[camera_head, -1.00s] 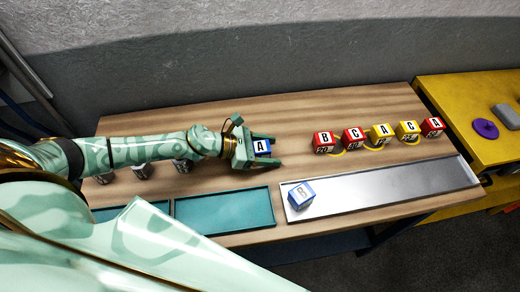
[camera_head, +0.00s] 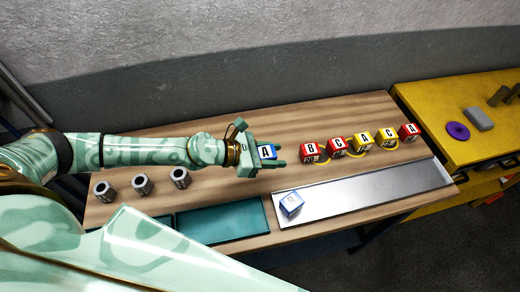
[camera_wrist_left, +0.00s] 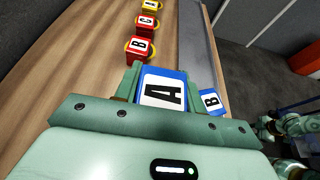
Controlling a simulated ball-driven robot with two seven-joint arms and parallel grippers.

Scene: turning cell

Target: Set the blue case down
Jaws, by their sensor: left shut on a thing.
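A blue case marked A (camera_head: 267,152) is between the fingers of my left gripper (camera_head: 276,154), which is shut on it. In the left wrist view the case (camera_wrist_left: 162,92) shows its white A face between the jaws (camera_wrist_left: 160,88). The case is over the wooden bench (camera_head: 300,116), just left of a row of lettered cases; whether its underside touches the wood I cannot tell. A second blue case (camera_head: 291,204) sits at the left end of the metal tray (camera_head: 375,190); it shows marked B in the left wrist view (camera_wrist_left: 210,101).
The row has red case B (camera_head: 311,150), another red case, yellow cases and a red case at the end (camera_head: 408,132). Metal cylinders (camera_head: 141,185) and a teal tray (camera_head: 225,220) are at left. Bare wood lies between gripper and row.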

